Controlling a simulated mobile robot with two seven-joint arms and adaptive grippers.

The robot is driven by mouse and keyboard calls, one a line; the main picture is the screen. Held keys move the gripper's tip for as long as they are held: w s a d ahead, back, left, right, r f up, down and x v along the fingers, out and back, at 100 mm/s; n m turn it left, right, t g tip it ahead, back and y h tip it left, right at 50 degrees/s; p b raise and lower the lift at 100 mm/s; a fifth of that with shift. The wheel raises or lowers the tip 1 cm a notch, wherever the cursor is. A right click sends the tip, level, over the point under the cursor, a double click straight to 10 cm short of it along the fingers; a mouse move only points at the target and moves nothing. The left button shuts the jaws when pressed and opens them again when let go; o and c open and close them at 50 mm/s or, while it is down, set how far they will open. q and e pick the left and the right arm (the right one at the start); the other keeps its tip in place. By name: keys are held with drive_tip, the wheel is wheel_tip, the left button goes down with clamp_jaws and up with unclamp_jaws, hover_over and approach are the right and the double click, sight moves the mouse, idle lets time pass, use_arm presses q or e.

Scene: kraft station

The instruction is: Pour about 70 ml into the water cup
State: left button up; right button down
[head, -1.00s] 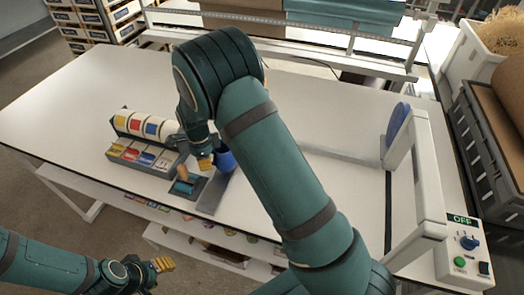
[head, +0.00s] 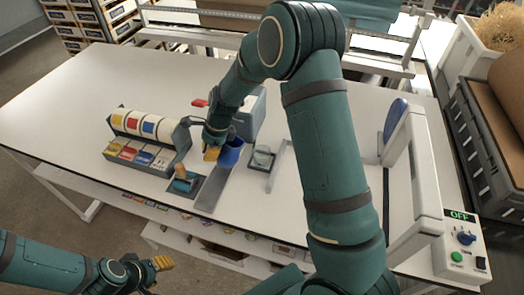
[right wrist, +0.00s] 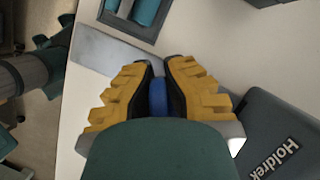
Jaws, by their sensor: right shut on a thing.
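A blue jug (head: 231,153) is at the far end of a grey strip on the table. My right gripper (head: 212,153) is shut on it from the left side. In the right wrist view a blue part of the jug (right wrist: 158,97) shows between the yellow fingers (right wrist: 158,75). I cannot tell whether the jug clears the table. The water cup (head: 263,157), clear, stands on a small dark square base just right of the jug. Its contents are too small to tell. My left gripper (head: 163,263) is at the lower left, away from the objects; its jaw state is unclear.
A rack of coloured label rolls (head: 148,125) and a teal roller in a tray (head: 184,182) stand left of the jug. A grey box (head: 252,112) stands behind it. A white frame with a control panel (head: 465,240) is at right. The table's left side is clear.

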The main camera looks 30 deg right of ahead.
sight(222, 147)
drive_tip(key=shift+s+d+r+t+y, duration=0.15)
drive_tip(key=shift+d+r+y, duration=0.1)
drive_tip(key=shift+d+y, duration=0.3)
drive_tip(key=shift+s+d+r+t+y, duration=0.15)
drive_tip(key=shift+d+r+t+y, duration=0.1)
drive_tip(key=shift+d+y, duration=0.25)
drive_tip(key=shift+s+d+r+t+y, duration=0.15)
drive_tip(key=shift+d+r+y, duration=0.1)
drive_tip(key=shift+d+y, duration=0.25)
drive_tip(key=f+y+b, duration=0.1)
drive_tip(key=b, duration=0.3)
drive_tip(key=shift+s+d+f+y, duration=0.1)
drive_tip(key=shift+d+y, duration=0.25)
drive_tip(key=shift+d, duration=0.05)
wheel_tip(222, 147, up, 2)
drive_tip(key=shift+t+y+b, duration=0.3)
drive_tip(key=shift+t+y, duration=0.05)
drive_tip(key=shift+y, duration=0.05)
drive_tip(key=shift+r, duration=0.2)
drive_tip(key=shift+s+r+y+b, duration=0.1)
drive_tip(key=shift+y+b, duration=0.2)
drive_tip(key=shift+b, duration=0.1)
drive_tip(key=shift+d+r, duration=0.1)
drive_tip(key=shift+d, duration=0.05)
drive_tip(key=shift+s+d+r+t+y+b, duration=0.1)
drive_tip(key=shift+d+r+t+y+b, duration=0.15)
drive_tip(key=shift+r+y+b, duration=0.5)
drive_tip(key=shift+s+d+r+t+y+b, duration=0.15)
drive_tip(key=shift+d+r+y+b, duration=0.25)
drive_tip(key=shift+b, duration=0.65)
